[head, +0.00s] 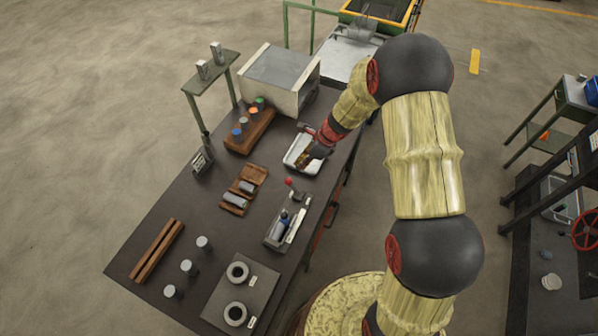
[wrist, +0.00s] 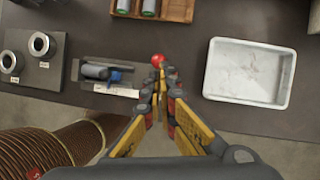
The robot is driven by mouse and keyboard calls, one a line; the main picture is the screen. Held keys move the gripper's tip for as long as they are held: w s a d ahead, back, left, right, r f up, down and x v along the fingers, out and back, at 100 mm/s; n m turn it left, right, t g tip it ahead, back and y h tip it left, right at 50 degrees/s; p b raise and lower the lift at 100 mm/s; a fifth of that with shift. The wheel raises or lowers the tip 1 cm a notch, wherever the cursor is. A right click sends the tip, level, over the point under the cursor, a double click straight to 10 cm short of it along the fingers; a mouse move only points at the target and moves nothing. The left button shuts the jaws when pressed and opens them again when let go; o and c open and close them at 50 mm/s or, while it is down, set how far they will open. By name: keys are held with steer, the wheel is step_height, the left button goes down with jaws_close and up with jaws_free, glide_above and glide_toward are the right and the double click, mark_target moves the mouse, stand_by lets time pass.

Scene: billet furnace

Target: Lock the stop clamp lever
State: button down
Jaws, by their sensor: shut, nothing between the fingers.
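The stop clamp (head: 274,240) is a grey fixture near the front edge of the dark bench, with a blue-and-grey part on it. Its lever ends in a red ball knob (head: 288,181) at the end toward the white tray. In the wrist view the knob (wrist: 158,59) shows just beyond my fingertips, and the clamp's blue part (wrist: 115,76) lies to their left. My gripper (wrist: 163,83) is shut and empty. In the head view my gripper (head: 305,160) is above the white tray's near side, apart from the knob. The lever's shaft is mostly hidden in the wrist view.
The white tray (wrist: 248,97) is empty, right of my fingers. A wooden rack with cylinders (head: 236,205) lies behind the clamp. A plate with two rings (head: 262,280) is at the near end. A box furnace (head: 268,100) stands at the far end.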

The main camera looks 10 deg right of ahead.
steer(key=shift+w+r, duration=0.25)
steer(key=shift+r, duration=1.15)
steer(key=shift+w+r, duration=0.2)
steer(key=shift+r, duration=1.15)
steer(key=s+d+r+n+t+h+b, duration=0.1)
steer(key=s+d+r+n+b, duration=0.1)
steer(key=s+n+b, duration=0.5)
steer(key=s+d+r+n+t+h+b, duration=0.1)
steer(key=s+d+r+n+h+b, duration=0.1)
steer(key=s+n+b, duration=0.5)
steer(key=s+d+r+n+t+h+b, duration=0.1)
steer(key=s+r+n+b, duration=0.3)
steer(key=s, duration=1.2)
steer(key=d+n+t+b, duration=0.1)
steer(key=n+b, duration=0.3)
steer(key=n, duration=0.1)
steer(key=shift+d+h, duration=0.25)
steer(key=shift+h, duration=0.15)
steer(key=shift+s+r, duration=0.1)
